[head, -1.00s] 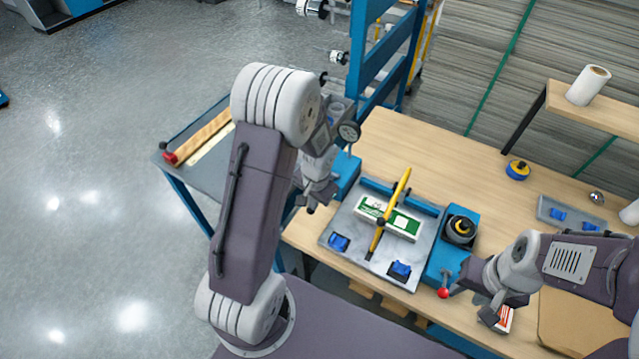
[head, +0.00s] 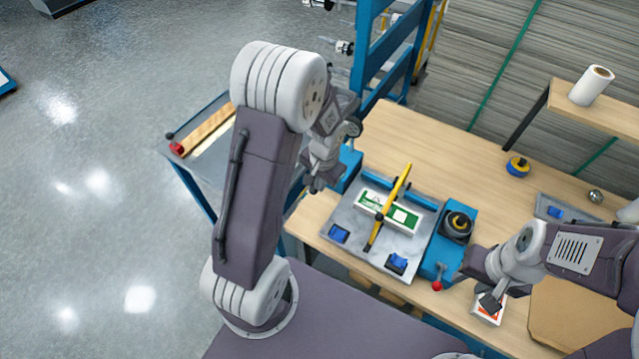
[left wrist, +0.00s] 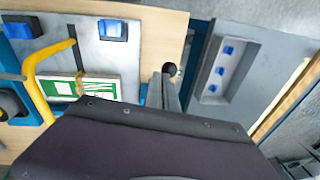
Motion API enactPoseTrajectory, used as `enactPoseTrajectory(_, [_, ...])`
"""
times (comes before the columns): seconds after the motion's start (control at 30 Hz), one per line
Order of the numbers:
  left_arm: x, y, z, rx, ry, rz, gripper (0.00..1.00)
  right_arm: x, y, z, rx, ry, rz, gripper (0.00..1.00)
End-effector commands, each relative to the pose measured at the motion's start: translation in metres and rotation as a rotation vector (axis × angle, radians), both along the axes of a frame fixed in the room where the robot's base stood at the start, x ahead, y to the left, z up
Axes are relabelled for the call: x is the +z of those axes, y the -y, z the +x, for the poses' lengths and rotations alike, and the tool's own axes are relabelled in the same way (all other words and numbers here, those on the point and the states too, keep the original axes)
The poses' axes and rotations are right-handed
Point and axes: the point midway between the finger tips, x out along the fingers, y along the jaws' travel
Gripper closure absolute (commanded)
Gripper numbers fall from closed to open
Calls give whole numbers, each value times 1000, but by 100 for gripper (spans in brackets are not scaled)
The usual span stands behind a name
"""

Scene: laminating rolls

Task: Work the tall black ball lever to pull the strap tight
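A yellow strap (head: 390,205) runs over a green and white box (head: 406,217) on a grey plate (head: 348,221); both also show in the left wrist view, the strap (left wrist: 38,75) and the box (left wrist: 95,87). My left gripper (head: 315,188) is at the plate's left, beside a blue block (head: 349,170). The black ball (left wrist: 170,69) of the lever shows in the left wrist view at the finger ends; whether they touch it is unclear. In the head view I cannot separate the ball from my gripper. My right gripper (head: 490,302) hangs near a red-ball lever (head: 437,286), its opening unclear.
Blue clamps (head: 339,233) sit at the plate's near side. A blue unit with a black and yellow knob (head: 457,224) stands at its right. A red and white box (head: 488,312) lies under my right gripper.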

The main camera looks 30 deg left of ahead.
Motion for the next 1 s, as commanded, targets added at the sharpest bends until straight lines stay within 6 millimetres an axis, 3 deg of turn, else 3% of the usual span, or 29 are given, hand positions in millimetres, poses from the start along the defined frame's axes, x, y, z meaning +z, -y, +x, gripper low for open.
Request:
enactPoseTrajectory(0.2, [45, 5, -14, -1, 4, 0, 100, -2, 0, -1, 0, -2, 0, 64])
enactPoseTrajectory(0.4, [67, 7, -22, -1, 2, 1, 100, -2, 0, -1, 0, -2, 0, 64])
enactPoseTrajectory(1.0, [70, 7, -23, -1, 2, 0, 100, -2, 0, -1, 0, -2, 0, 64])
